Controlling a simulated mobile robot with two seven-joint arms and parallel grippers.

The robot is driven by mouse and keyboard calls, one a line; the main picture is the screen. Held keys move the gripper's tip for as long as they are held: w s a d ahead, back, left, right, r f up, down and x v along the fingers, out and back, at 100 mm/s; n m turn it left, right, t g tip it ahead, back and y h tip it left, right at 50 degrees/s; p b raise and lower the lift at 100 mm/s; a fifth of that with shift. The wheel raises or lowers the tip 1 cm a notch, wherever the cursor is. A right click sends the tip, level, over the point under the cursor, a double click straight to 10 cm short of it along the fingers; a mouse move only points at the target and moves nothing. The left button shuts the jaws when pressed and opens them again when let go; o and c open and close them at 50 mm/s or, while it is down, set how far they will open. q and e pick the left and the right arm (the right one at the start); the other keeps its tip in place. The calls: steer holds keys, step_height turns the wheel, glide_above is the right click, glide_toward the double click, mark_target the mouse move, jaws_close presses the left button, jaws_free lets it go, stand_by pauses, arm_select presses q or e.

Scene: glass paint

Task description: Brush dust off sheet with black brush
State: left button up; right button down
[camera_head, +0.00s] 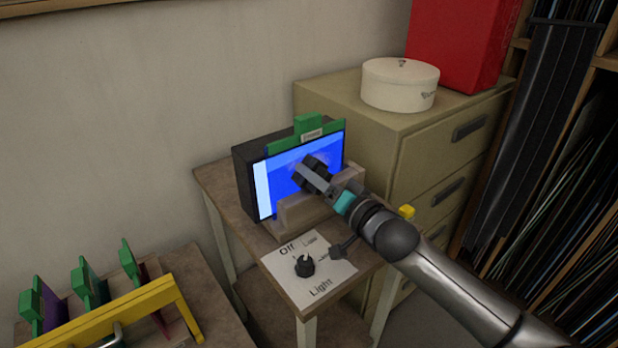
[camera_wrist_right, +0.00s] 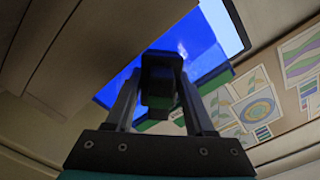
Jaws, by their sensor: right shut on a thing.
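A blue glass sheet (camera_head: 283,188) hangs upright from a green holder (camera_head: 308,124) in front of a dark lit box (camera_head: 243,181). A faint pale smudge, perhaps dust, shows on its upper right part. My right gripper (camera_head: 314,176) is at the front of the sheet, shut on a small black brush (camera_wrist_right: 160,72). In the right wrist view the brush is between the two fingers, with the blue sheet (camera_wrist_right: 200,45) behind it. I cannot tell whether the bristles touch the glass. My left gripper is not in view.
A wooden stand (camera_head: 292,214) sits below the sheet. A light switch panel (camera_head: 325,275) with a black knob lies on the small table's front. A cabinet (camera_head: 400,155) stands to the right. More green-topped sheets (camera_head: 82,280) stand in a yellow-barred rack (camera_head: 150,297) at lower left.

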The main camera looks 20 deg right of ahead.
mark_target(331, 156)
steer(key=shift+w+d, duration=0.3)
steer(key=shift+d, duration=0.4)
steer(key=shift+w+d, duration=0.3)
steer(key=shift+d, duration=0.35)
steer(key=shift+w+d, duration=0.2)
steer(key=shift+d, duration=0.35)
steer(key=shift+w+d, duration=0.2)
steer(key=shift+d, duration=0.3)
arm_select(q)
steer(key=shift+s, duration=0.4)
arm_select(e)
steer(key=shift+w+d, duration=0.2)
steer(key=shift+d, duration=0.35)
steer(key=shift+w+d, duration=0.2)
steer(key=shift+d, duration=0.3)
